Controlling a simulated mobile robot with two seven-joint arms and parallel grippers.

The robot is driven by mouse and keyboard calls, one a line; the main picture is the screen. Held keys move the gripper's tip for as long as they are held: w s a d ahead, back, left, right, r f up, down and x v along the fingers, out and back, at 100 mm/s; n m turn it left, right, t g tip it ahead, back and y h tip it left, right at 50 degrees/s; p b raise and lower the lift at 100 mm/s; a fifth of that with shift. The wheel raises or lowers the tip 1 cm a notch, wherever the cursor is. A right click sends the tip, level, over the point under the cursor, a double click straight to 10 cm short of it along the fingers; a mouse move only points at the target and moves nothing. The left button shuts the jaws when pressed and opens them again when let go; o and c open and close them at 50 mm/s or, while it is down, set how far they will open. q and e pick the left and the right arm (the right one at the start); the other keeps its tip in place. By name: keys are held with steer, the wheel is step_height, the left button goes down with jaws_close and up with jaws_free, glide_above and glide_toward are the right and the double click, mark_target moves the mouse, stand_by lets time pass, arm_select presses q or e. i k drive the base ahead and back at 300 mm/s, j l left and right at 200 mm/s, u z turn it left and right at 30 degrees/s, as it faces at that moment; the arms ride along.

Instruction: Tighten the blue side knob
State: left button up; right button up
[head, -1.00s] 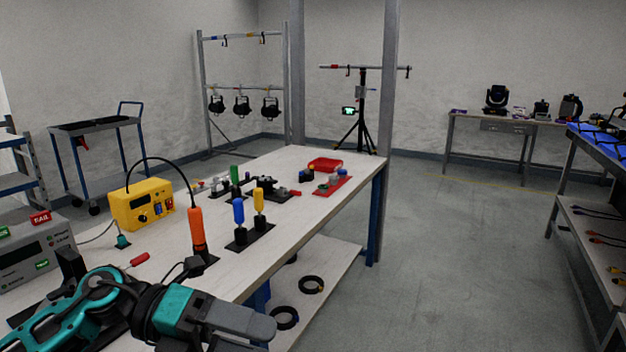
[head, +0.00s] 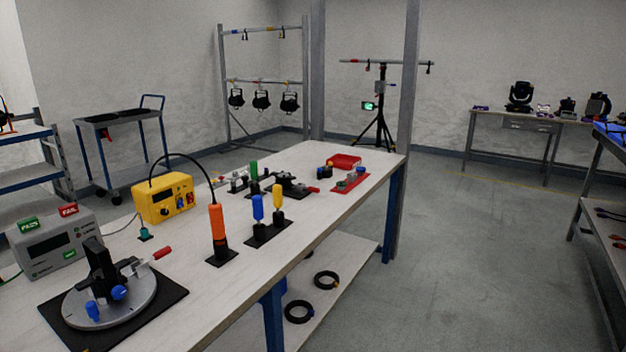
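A round grey turntable (head: 132,303) on a black base plate sits at the near left of the workbench. A black upright bracket (head: 101,272) stands on it. One blue knob (head: 119,292) is on the side of the bracket, low down. A second blue knob (head: 92,310) stands upright at the front left of the disc. I cannot tell from here how tight either knob is. A red-handled clamp (head: 161,253) is at the disc's back edge. Neither of my grippers is in view.
The grey PASS/FAIL tester (head: 52,245) stands behind the turntable. The floor right of the workbench is clear.

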mark_target(119, 292)
steer(key=u, duration=1.35)
